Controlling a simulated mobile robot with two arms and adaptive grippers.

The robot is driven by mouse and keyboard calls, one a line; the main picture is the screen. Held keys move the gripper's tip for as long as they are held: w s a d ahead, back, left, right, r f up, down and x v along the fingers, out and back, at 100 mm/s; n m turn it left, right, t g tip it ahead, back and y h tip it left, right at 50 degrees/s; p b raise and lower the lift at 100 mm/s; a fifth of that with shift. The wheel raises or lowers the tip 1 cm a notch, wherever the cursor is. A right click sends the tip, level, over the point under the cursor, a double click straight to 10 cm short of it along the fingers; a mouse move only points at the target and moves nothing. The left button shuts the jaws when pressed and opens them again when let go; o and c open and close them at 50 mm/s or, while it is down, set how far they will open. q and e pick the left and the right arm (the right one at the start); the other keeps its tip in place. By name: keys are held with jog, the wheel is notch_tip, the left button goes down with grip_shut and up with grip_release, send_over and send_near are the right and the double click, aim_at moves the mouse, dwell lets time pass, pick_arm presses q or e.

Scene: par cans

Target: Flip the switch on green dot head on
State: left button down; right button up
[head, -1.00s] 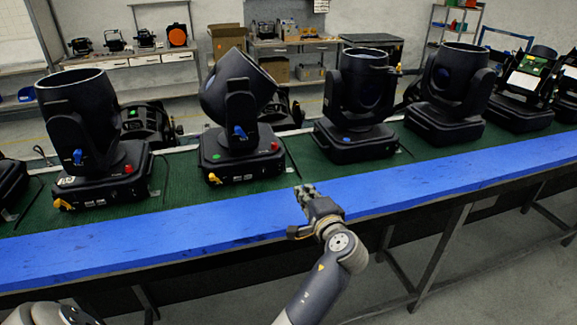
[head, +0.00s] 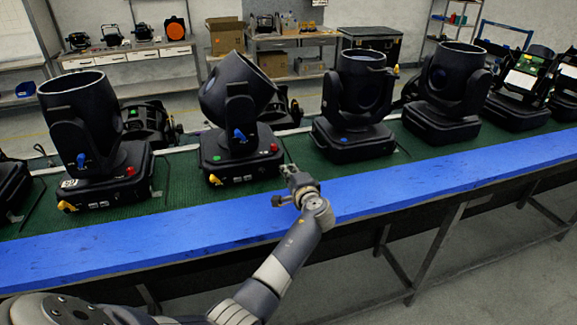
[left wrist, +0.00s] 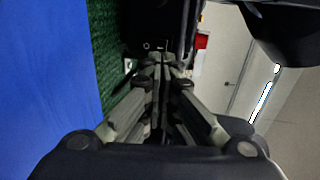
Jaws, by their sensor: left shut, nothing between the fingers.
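The green dot head (head: 240,105) is a black moving-head lamp, its barrel tilted, on a black base with a green dot (head: 216,157) at the front left. Its base front carries a yellow connector (head: 215,180), small pale fittings (head: 238,178) and a red part (head: 274,148) at the right corner. Which fitting is the switch is too small to tell. My left gripper (head: 287,170) is shut and empty, just right of the base's front right corner. In the left wrist view its fingertips (left wrist: 165,62) point at the dark base (left wrist: 145,22), beside the red part (left wrist: 202,41). My right gripper is out of view.
Similar heads stand left (head: 85,130) and right (head: 355,105) on the green mat (head: 300,155). A blue strip (head: 430,188) edges the table front and is clear. A dark body overhangs at upper right in the left wrist view (left wrist: 285,30).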

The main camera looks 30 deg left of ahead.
pick_arm(q)
jog(key=shift+w+a, duration=0.35)
jog(key=shift+a, duration=0.05)
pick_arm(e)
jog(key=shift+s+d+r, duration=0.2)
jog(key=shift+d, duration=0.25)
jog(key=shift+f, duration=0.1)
pick_arm(q)
jog(key=shift+w+a+r+b, duration=0.3)
jog(key=shift+a+b, duration=0.2)
jog(key=shift+b, duration=0.2)
jog(key=shift+d+p, duration=0.1)
jog(key=shift+p, duration=0.2)
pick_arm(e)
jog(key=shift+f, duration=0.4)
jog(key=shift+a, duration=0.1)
